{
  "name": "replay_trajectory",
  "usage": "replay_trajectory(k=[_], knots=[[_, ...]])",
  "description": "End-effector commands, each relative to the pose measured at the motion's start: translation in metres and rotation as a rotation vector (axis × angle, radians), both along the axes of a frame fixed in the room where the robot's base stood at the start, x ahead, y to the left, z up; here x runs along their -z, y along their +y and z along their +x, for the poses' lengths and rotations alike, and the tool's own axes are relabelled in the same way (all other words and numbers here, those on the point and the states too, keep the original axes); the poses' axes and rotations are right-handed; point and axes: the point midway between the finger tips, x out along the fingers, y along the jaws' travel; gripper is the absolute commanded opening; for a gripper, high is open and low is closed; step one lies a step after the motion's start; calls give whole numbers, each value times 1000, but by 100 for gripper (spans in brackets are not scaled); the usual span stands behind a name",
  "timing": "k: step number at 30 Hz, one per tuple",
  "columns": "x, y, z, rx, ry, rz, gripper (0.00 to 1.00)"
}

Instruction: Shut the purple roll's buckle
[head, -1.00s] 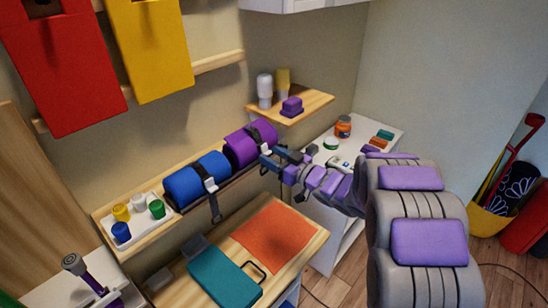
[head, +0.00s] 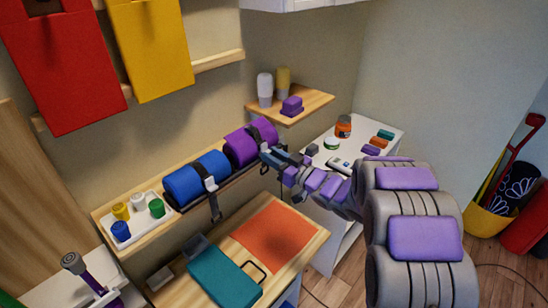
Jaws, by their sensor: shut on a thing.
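The purple roll (head: 248,143) lies on the wooden wall shelf, at the right end, with a dark strap around it. Its buckle is at the roll's front right, largely hidden by my gripper. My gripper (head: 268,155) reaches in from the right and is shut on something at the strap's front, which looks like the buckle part. I cannot tell whether the buckle's halves are joined. The blue roll (head: 190,181) lies to the left on the same shelf, with a pale buckle (head: 210,184) and a strap end hanging down.
A white tray (head: 160,223) with several small coloured pots is at the shelf's left end. A small corner shelf (head: 312,99) with bottles and a purple block is behind. Below is a wooden table (head: 308,252) with an orange mat and a teal case (head: 222,280).

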Motion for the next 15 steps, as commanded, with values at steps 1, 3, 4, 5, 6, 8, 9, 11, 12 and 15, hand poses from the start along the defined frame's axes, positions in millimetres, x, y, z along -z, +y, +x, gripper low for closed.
replay_trajectory(k=[1, 3, 4, 5, 6, 8, 9, 11, 12, 15], knots=[[6, 1, 0, -1, -16, 26, 0], [7, 2, 2, 0, -43, 61, 0], [7, 3, 2, -1, -56, 76, 0], [8, 3, 2, -1, -65, 89, 0], [9, 3, 3, 0, -75, 102, 0], [9, 4, 3, 0, -89, 119, 0], [9, 4, 3, 0, -97, 127, 0], [8, 4, 3, 1, -103, 134, 0], [8, 4, 3, 1, -104, 135, 0], [7, 4, 3, 1, -105, 135, 0]])
